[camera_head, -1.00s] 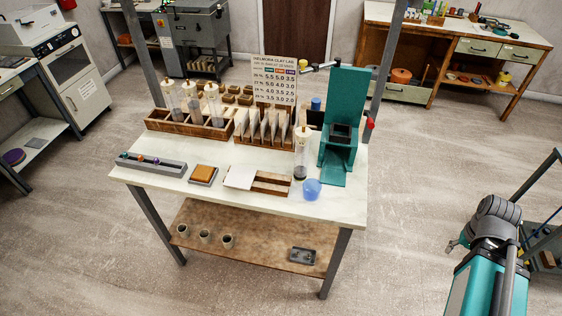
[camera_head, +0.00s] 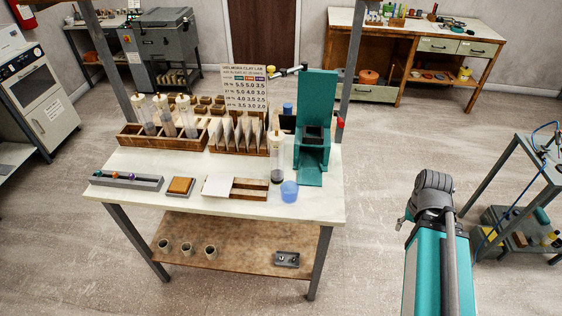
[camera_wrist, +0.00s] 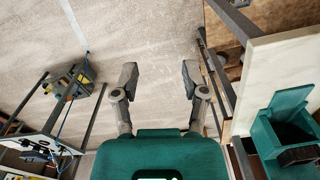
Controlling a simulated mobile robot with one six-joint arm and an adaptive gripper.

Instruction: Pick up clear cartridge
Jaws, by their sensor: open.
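A clear cartridge (camera_head: 278,162) with a pale cap and dark contents stands upright on the white worktable, left of the teal press. Several similar clear cartridges (camera_head: 165,116) stand upright in a wooden rack (camera_head: 155,139) at the table's back left. No cartridge shows in the wrist view. My gripper (camera_wrist: 159,80) is open and empty, its two fingers well apart over the floor. The table (camera_wrist: 280,75) and teal press (camera_wrist: 290,125) lie to its right in that view. The gripper's fingers cannot be made out in the head view, where my arm is right of the table.
Upright posts (camera_head: 348,70) rise at the table's back. A metal cart (camera_head: 520,215) stands at the far right.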

